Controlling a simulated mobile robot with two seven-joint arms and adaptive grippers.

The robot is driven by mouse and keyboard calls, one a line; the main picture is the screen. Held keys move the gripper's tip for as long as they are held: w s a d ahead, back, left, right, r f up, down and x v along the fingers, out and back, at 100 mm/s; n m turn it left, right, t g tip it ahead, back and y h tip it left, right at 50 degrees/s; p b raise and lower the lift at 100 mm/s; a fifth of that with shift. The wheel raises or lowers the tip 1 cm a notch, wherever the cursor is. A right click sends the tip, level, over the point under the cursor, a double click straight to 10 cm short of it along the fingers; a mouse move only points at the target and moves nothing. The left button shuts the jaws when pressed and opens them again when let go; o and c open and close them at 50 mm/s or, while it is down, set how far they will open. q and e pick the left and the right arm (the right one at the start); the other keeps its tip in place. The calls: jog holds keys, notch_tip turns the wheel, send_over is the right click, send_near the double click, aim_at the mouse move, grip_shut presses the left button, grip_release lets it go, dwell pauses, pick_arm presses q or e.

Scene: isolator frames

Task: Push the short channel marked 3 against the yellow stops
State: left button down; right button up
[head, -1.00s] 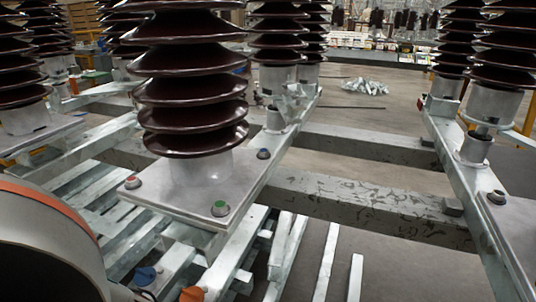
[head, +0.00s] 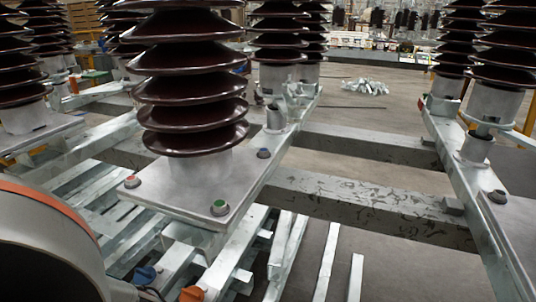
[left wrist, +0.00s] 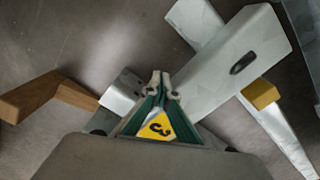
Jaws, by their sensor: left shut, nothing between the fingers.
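My left gripper (left wrist: 160,78) is shut and empty in the left wrist view, its green-edged fingertips together. A yellow label marked 3 (left wrist: 158,127) shows between its fingers. The short channel (left wrist: 121,94) appears to be the pale metal piece with small holes left of the fingertips; the gripper hides much of it. I cannot tell whether the fingers touch it. A yellow block (left wrist: 261,94), apparently one stop, sits at the right beside a pale slotted bar (left wrist: 235,58). In the head view, the left fingers and the label cannot be made out. My right gripper is not in view.
In the head view a brown ribbed insulator (head: 190,90) stands on a steel plate (head: 180,205) above several metal bars (head: 285,250). Long steel beams (head: 360,205) cross at the right. An orange-brown bar (left wrist: 40,95) lies left in the wrist view.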

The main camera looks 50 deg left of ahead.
pick_arm(q)
jog(key=shift+w+a, duration=0.2)
jog(key=shift+w, duration=0.15)
jog(key=shift+w+a, duration=0.35)
jog(key=shift+w, duration=0.2)
jog(key=shift+w, duration=0.1)
jog(key=shift+w+a, duration=0.5)
jog(key=shift+w, duration=0.2)
jog(key=shift+r, duration=0.1)
jog(key=shift+d, duration=0.15)
jog(key=shift+s+d, duration=0.1)
jog(key=shift+s, duration=0.1)
jog(key=shift+s+d, duration=0.2)
jog(key=shift+s, duration=0.15)
jog(key=shift+s+d, duration=0.15)
jog(key=shift+s, duration=0.3)
